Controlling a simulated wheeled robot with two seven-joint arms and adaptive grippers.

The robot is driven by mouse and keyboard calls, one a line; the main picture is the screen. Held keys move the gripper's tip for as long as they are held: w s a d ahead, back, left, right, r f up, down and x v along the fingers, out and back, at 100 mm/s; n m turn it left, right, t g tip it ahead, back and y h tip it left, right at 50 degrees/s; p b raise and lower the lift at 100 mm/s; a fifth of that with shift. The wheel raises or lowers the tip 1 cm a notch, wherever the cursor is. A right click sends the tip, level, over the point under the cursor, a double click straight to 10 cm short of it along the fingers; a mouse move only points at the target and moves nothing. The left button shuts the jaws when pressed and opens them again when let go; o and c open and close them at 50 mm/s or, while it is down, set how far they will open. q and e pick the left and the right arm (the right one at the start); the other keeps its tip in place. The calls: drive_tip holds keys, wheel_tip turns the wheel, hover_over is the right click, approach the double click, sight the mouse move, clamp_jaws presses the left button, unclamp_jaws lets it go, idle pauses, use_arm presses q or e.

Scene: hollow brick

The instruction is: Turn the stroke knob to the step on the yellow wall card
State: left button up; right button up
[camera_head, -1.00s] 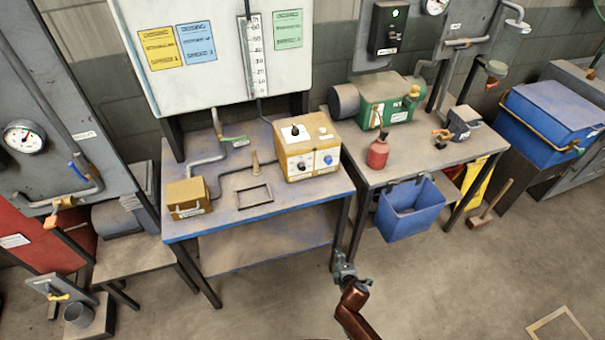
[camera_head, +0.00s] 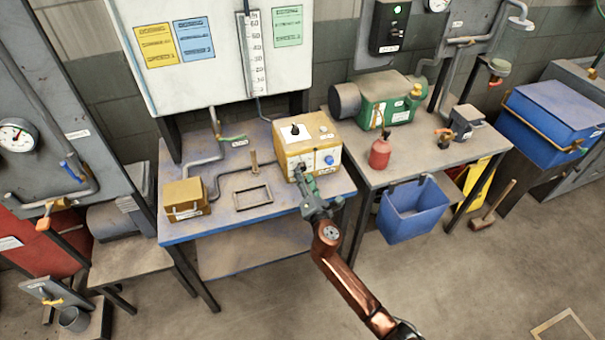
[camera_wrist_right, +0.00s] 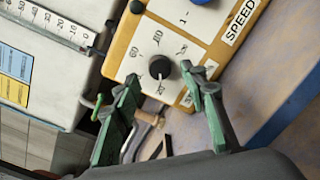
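The yellow wall card (camera_head: 157,46) hangs on the white board; its small text is not legible. The yellow box (camera_head: 290,153) stands on the blue-edged table. On its white panel, the wrist view shows a black knob (camera_wrist_right: 160,67) ringed by numbers, with no legible name beside it; I take it as the stroke knob. A blue knob (camera_head: 329,160) sits beside it, by a SPEED label (camera_wrist_right: 240,20). My right gripper (camera_head: 300,176) is at the box front, also in the wrist view (camera_wrist_right: 161,80). Its fingers are open, either side of the black knob; contact is unclear. My left gripper is out of view.
A blue card (camera_head: 194,40) and green card (camera_head: 288,27) flank a vertical scale. On the table are a small yellow box (camera_head: 186,198) and an empty frame (camera_head: 253,197). A red bottle (camera_head: 380,153) stands on the right-hand table, above a blue bin (camera_head: 412,210).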

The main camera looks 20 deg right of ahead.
sight(302, 168)
drive_tip(key=shift+w, duration=1.3)
drive_tip(key=shift+c, duration=0.5)
clamp_jaws()
